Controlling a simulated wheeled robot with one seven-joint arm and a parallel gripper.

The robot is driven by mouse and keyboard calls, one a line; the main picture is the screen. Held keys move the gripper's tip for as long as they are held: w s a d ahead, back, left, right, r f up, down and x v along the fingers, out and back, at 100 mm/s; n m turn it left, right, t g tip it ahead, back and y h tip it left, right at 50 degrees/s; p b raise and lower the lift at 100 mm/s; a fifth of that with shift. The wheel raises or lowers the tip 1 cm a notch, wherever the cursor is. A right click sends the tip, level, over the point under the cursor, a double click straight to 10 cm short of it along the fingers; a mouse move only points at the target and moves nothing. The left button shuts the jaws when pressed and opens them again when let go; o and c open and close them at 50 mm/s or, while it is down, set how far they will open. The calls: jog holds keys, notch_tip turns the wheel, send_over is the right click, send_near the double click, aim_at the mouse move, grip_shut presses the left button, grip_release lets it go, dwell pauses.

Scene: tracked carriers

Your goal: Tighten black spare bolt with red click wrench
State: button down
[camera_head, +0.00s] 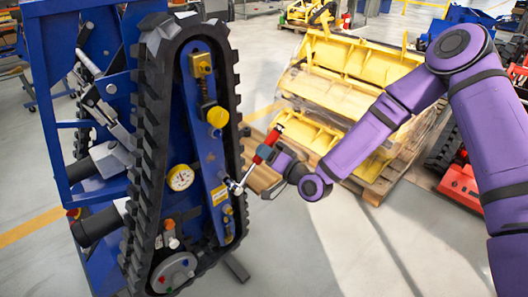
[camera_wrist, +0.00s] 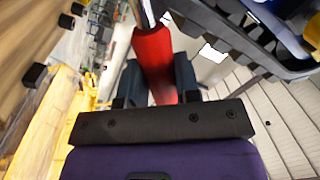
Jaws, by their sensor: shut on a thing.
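The click wrench (camera_head: 262,153) has a red handle and a silver shaft. My gripper (camera_head: 273,160) is shut around the red handle, right of the tracked carrier (camera_head: 150,130). The wrench slants down and left, and its silver head (camera_head: 235,188) is at the lower part of the carrier's blue side plate (camera_head: 208,150). The wrist view shows the red handle (camera_wrist: 153,62) between the two dark fingers of my gripper (camera_wrist: 157,80). I cannot make out the black spare bolt; the wrench head may cover it. I cannot tell whether the head is seated on it.
A black toothed track (camera_head: 145,150) runs around the blue plate. A yellow knob (camera_head: 217,117) and a round gauge (camera_head: 181,177) stick out nearby. Yellow machine parts lie on a wooden pallet (camera_head: 375,190) behind my arm.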

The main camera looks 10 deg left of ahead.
jog(key=shift+v, duration=1.2)
jog(key=shift+s+r, duration=0.1)
jog(key=shift+v, duration=1.9)
jog(key=shift+s+r, duration=0.15)
